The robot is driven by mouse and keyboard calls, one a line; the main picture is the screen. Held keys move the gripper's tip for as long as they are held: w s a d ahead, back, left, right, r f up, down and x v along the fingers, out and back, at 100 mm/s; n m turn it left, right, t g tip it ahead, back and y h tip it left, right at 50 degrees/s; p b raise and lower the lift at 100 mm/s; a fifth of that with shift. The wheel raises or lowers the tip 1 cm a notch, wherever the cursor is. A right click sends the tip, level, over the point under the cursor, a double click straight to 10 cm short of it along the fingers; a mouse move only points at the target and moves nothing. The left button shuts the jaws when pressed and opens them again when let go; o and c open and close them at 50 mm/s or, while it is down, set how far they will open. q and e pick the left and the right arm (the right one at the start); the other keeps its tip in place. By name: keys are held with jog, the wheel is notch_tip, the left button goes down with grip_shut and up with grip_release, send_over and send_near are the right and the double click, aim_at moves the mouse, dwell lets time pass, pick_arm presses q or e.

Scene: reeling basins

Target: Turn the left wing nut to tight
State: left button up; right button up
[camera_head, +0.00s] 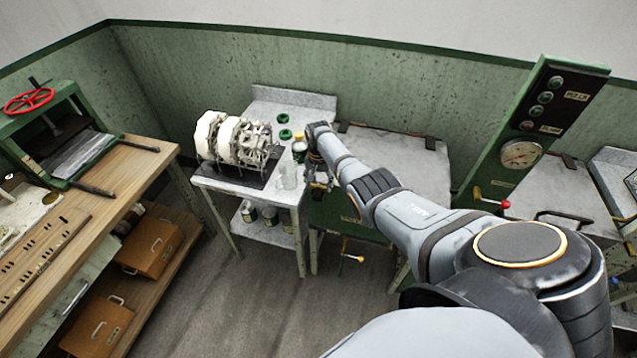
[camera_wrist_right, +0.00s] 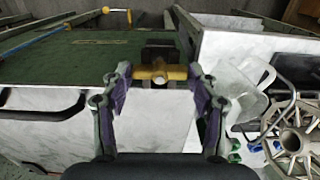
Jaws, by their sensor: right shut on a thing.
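A brass wing nut (camera_wrist_right: 158,72) shows in the right wrist view, at the edge of the green basin front, with a dark block behind it. My right gripper (camera_wrist_right: 158,80) has its two fingers on either side of the wing nut and is shut on it. In the head view my right gripper (camera_head: 319,182) is small, at the near left corner of the left basin, whose grey lid (camera_head: 408,165) lies flat. There the gripper and arm hide the wing nut. The nut's tightness cannot be read. My left gripper is in neither view.
A small grey table (camera_head: 270,194) beside the gripper carries a white reel machine (camera_head: 226,136), a clear beaker (camera_head: 289,176) and green rings. A yellow-handled valve (camera_head: 350,258) sticks out below. A control post (camera_head: 530,130) stands right, a wooden bench (camera_head: 120,190) left.

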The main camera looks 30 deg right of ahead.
aim_at(319, 185)
jog(key=shift+w+d+r, duration=0.1)
dwell(0.4)
jog(key=o, duration=1.1)
jog(key=shift+o, duration=0.2)
notch_tip(319, 185, up, 12)
